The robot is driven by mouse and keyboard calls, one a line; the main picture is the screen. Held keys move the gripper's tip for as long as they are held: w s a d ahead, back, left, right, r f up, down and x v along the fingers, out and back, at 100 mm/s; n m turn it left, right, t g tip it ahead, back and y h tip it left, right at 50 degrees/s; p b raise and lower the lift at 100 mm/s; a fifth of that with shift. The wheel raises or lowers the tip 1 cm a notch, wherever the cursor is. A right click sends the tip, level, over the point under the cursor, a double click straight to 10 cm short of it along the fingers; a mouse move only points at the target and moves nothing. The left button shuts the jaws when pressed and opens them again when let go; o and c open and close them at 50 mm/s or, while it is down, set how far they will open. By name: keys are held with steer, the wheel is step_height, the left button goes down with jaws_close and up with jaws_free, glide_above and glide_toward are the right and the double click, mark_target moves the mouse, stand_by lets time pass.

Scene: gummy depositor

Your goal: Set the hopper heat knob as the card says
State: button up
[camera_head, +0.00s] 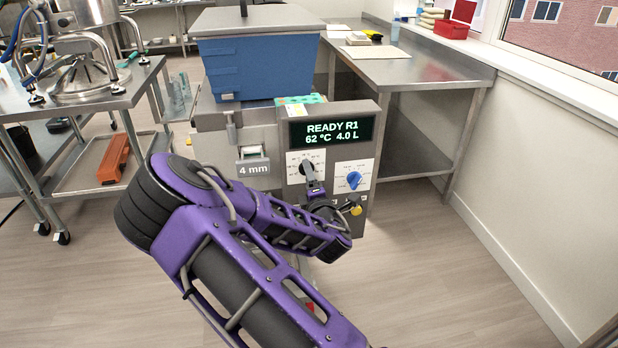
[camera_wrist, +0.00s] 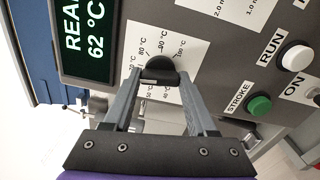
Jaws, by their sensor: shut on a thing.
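The depositor's front panel has a black heat knob (camera_head: 305,167) on a white dial plate. In the wrist view the black knob (camera_wrist: 161,66) sits among °C marks up to 100 °C. My gripper (camera_wrist: 160,78) is shut on this knob, one finger on each side. The fingers partly cover the knob and the lower marks, so I cannot tell its exact setting. In the head view my gripper (camera_head: 312,183) reaches the knob from below. The display (camera_head: 331,130) reads "READY R1", "62 °C 4.0 L". I cannot make out a readable card.
A blue knob (camera_head: 353,180) on its own scale is right of the heat knob. A green STROKE button (camera_wrist: 259,105) and a white RUN button (camera_wrist: 296,56) are close to my fingers. A "4 mm" tag (camera_head: 253,169) is left. A steel table (camera_head: 420,70) stands behind right.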

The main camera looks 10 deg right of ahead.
steer(key=shift+m+b, duration=1.15)
steer(key=shift+m, duration=3.65)
steer(key=o, duration=1.4)
steer(key=shift+c, duration=0.2)
steer(key=s+p, duration=1.1)
steer(key=s, duration=0.6)
steer(key=shift+s, duration=0.25)
